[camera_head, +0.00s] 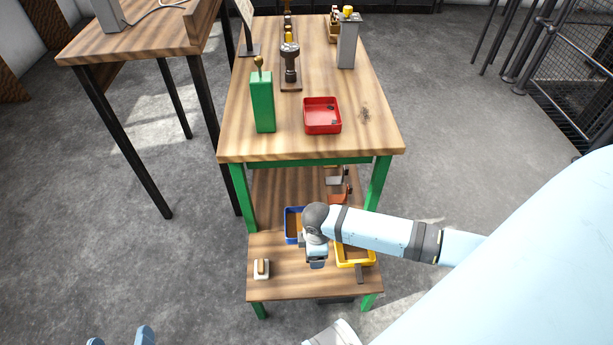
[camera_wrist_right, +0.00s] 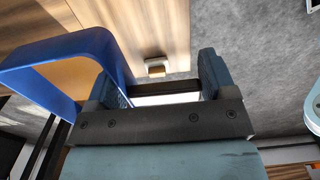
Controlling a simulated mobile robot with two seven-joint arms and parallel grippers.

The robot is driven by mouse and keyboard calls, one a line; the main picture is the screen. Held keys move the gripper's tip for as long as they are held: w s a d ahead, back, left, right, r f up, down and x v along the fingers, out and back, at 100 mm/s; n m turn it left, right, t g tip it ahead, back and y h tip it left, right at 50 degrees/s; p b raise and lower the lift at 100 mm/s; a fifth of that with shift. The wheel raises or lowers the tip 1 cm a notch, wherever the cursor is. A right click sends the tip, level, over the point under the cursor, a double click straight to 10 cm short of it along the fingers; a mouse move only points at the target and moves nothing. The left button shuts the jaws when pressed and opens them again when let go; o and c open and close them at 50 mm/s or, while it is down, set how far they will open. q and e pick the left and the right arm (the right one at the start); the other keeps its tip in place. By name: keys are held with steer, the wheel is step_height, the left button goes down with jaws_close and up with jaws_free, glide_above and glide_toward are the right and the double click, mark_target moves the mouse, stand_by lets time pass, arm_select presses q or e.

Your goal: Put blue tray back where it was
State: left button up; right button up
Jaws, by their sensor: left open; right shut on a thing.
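The blue tray (camera_head: 287,226) is at the lower shelf of the green-legged workbench, left of the yellow tray (camera_head: 341,262). My right forearm and wrist partly cover it. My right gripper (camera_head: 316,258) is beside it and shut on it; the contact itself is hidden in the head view. In the right wrist view the blue tray (camera_wrist_right: 75,45) rises at the left, against the left finger of the right gripper (camera_wrist_right: 162,88). I cannot tell whether the tray touches the shelf. My left gripper (camera_head: 120,338) is open and empty at the bottom left, over the floor.
On the lower shelf (camera_head: 290,285), a small brush-like block (camera_head: 262,268) lies at the front left. The bench top above holds a red tray (camera_head: 322,116), a green block (camera_head: 262,102) and a grey post (camera_head: 348,45). Bare shelf lies between the block and the yellow tray.

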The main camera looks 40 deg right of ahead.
steer(key=f+b, duration=0.5)
steer(key=f, duration=0.8)
steer(key=shift+s+f, duration=0.15)
steer(key=shift+s, duration=0.05)
step_height(320, 180, down, 5)
steer(key=shift+f+b, duration=0.2)
steer(key=shift+b, duration=1.05)
arm_select(q)
steer(key=d+r+t+h, duration=0.1)
steer(key=r, duration=0.1)
steer(key=d+r+t+h, duration=0.1)
steer(key=d+r+h, duration=0.1)
steer(key=shift+w+d+m, duration=0.2)
steer(key=shift+d+m, duration=0.05)
steer(key=shift+m, duration=0.05)
steer(key=shift+f, duration=0.1)
arm_select(e)
steer(key=o, duration=1)
step_height(320, 180, up, 6)
steer(key=p, duration=0.3)
steer(key=shift+r, duration=0.15)
step_height(320, 180, up, 4)
steer(key=p, duration=0.2)
glide_above(315, 280)
arm_select(q)
steer(key=shift+a+r+y, duration=0.5)
steer(key=shift+a, duration=0.25)
arm_select(e)
steer(key=shift+r, duration=0.9)
